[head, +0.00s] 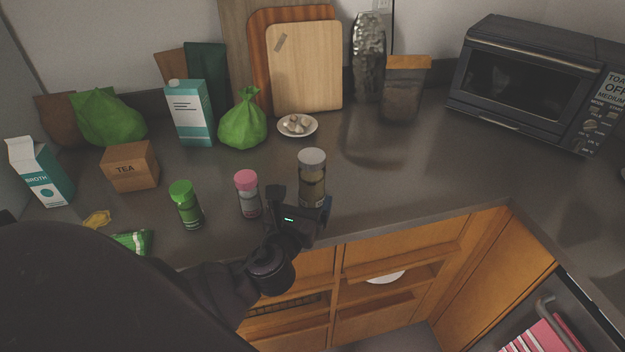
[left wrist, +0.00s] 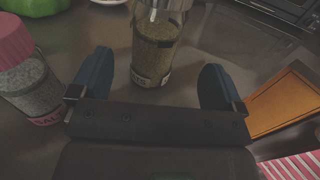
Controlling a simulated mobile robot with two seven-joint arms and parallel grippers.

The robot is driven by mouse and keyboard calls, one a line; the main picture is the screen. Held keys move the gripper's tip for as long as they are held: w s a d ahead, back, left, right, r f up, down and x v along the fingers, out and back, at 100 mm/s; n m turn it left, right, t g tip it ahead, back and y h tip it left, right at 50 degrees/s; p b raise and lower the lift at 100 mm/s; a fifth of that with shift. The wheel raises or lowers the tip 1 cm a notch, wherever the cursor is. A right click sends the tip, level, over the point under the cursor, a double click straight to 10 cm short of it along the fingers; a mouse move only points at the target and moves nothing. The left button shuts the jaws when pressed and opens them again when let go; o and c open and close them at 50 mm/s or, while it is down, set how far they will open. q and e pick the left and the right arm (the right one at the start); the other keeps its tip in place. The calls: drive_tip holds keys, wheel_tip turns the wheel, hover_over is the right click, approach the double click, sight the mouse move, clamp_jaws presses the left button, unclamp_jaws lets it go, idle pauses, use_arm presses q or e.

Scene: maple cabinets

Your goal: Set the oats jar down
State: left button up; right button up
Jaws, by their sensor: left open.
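The oats jar (head: 312,175) is a clear jar with a pale lid and tan contents. It stands upright on the dark counter (head: 385,180) near the front edge. My left gripper (head: 308,208) is in front of it and hides part of its lower side in the head view. In the left wrist view the jar (left wrist: 153,48) stands between and beyond the two blue fingertips of the open left gripper (left wrist: 155,85), with a gap on each side. Part of its label shows at the bottom. My right gripper is not in view.
A pink-lidded salt jar (head: 248,194) stands close to the left of my gripper, and a green-lidded jar (head: 185,205) is farther left. A plate of garlic-like pieces (head: 297,126) lies behind. A toaster oven (head: 535,85) is at the right. The counter right of the oats jar is clear.

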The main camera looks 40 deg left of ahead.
sight(307, 184)
use_arm(q)
drive_tip(key=shift+w+a, duration=0.2)
drive_tip(key=shift+w, duration=0.5)
drive_tip(key=shift+a+x, duration=0.15)
drive_tip(key=shift+x, duration=1.2)
drive_tip(key=shift+a+x, duration=0.1)
drive_tip(key=shift+x, duration=1.3)
drive_tip(key=shift+s+r, duration=0.15)
drive_tip(key=shift+r, duration=0.05)
drive_tip(key=c, duration=1.1)
drive_tip(key=shift+c, duration=0.2)
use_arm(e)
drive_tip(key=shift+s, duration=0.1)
